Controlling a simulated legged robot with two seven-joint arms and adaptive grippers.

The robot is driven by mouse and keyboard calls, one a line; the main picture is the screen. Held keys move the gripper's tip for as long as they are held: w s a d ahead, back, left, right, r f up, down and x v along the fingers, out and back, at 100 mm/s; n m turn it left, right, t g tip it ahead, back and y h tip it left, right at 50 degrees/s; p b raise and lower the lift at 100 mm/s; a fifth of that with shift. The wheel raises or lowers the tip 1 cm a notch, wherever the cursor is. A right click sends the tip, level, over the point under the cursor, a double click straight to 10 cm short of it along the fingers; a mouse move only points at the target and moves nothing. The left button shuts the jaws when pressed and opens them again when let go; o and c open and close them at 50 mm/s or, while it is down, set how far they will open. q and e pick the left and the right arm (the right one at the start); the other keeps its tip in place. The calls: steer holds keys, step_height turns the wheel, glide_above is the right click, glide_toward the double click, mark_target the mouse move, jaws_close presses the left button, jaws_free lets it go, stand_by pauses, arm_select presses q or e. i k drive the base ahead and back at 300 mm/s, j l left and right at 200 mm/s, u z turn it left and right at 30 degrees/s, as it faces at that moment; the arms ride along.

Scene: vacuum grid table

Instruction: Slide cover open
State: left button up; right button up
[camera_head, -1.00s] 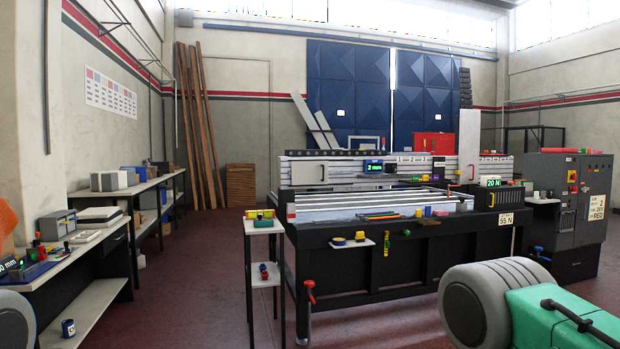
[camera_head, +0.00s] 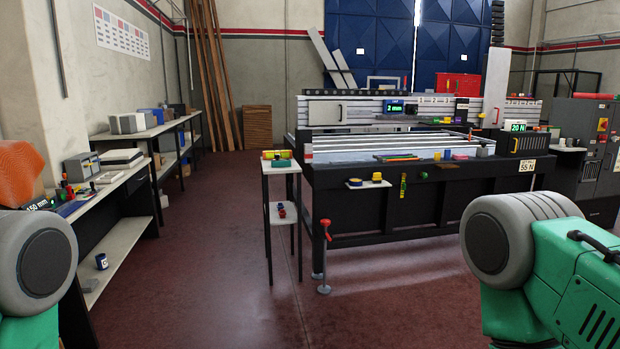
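A pale panel with a dark upright handle (camera_head: 327,112), which looks like the cover, sits at the left end of the long back beam of the black grid table (camera_head: 400,208). It is small and far off, and I cannot tell which way it slides. Pale slats (camera_head: 390,145) show across the table top. Neither of my grippers is in view. Only green and grey parts of my arms show at the lower left and lower right, well short of the table.
A small two-shelf stand (camera_head: 281,168) is at the table's left front corner, near a red-topped floor post (camera_head: 325,255). A workbench (camera_head: 115,190) runs along the left wall. A dark cabinet (camera_head: 585,160) stands at right. The floor (camera_head: 220,280) between is clear.

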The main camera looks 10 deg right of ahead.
mark_target(320, 112)
steer(key=i, duration=3.55)
